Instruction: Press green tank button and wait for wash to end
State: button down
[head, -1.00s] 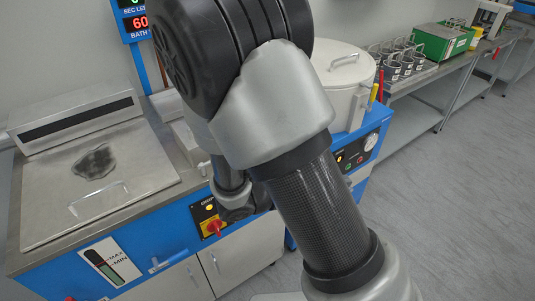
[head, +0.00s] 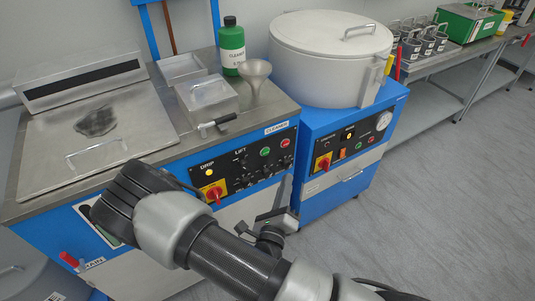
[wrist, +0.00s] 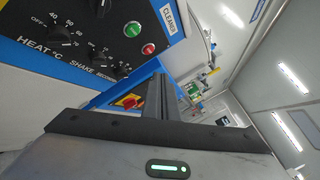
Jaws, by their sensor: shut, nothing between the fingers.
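The green button (head: 265,151) is on the black control panel of the blue cleaner tank, just left of a red button (head: 285,143). In the wrist view, the green button (wrist: 131,29) and red button (wrist: 148,49) show at the upper left, uncovered. My gripper (head: 282,192) is shut and empty, in front of the tank's lower right side, below the buttons. In the wrist view its closed fingers (wrist: 157,92) point toward the gap by the second machine, right of and apart from the buttons. An amber lamp (head: 209,172) is lit by the DRIP label.
A red-and-yellow switch (head: 214,193) and black knobs share the tank panel. A metal tray (head: 207,97), funnel (head: 256,72) and green bottle (head: 232,45) stand on top. A second blue machine (head: 345,150) with a round vessel (head: 325,60) stands right. Floor at right is clear.

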jog(key=w+a+b, duration=0.1)
jog(key=w+a, duration=0.3)
jog(key=w, duration=0.3)
jog(key=shift+w+a, duration=0.15)
jog(key=shift+a, duration=0.25)
dwell(2.0)
jog(key=shift+w+a, duration=0.25)
jog(key=shift+w, duration=0.1)
jog(key=shift+w+a, duration=0.2)
jog(key=shift+w, duration=0.15)
dwell(0.6)
dwell(0.3)
jog(key=shift+s+d+p, duration=0.35)
jog(key=shift+s+d, duration=0.1)
jog(key=shift+s, duration=0.25)
jog(key=shift+s+d+p, duration=0.35)
jog(key=shift+s+d, duration=0.35)
jog(key=shift+s, duration=0.35)
jog(key=shift+s+d+p, duration=0.35)
jog(key=shift+s+d, duration=0.35)
jog(key=shift+s, duration=0.35)
